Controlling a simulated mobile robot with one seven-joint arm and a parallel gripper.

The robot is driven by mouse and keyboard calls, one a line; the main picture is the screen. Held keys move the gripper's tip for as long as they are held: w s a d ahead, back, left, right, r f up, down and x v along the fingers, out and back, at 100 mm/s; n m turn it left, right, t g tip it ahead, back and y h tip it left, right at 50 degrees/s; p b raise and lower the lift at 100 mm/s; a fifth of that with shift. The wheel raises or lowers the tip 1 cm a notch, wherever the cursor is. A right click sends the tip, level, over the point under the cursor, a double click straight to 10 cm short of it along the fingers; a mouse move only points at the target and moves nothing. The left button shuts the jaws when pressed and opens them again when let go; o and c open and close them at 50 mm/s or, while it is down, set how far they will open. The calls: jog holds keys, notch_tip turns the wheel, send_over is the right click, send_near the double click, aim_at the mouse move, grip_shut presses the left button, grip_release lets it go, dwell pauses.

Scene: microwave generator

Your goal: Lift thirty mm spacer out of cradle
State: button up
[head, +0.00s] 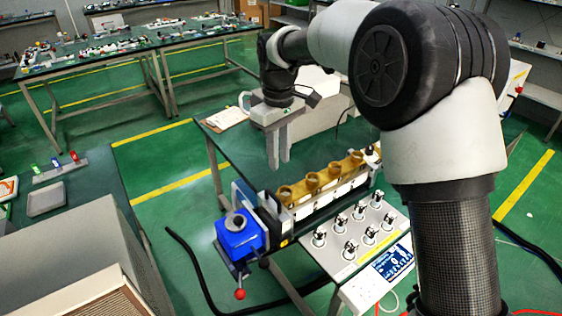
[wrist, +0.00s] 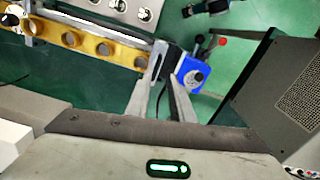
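The rail also runs across the upper left of the wrist view (wrist: 88,44). There my gripper (wrist: 164,84) shows a gap between its fingers with nothing held, just beyond the rail's end.
A pale panel (head: 345,245) with several metal connectors and a blue display lies in front of the rail. A red-knobbed lever (head: 240,294) sticks out below the blue block. A clipboard (head: 226,118) and a pale box (head: 305,118) are behind. A dark vented box (wrist: 280,90) stands right in the wrist view.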

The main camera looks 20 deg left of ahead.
aim_at(280, 202)
notch_tip(280, 202, down, 17)
jog(key=shift+f, duration=0.15)
dwell(0.5)
grip_shut()
jog(key=shift+w, duration=0.1)
dwell(1.2)
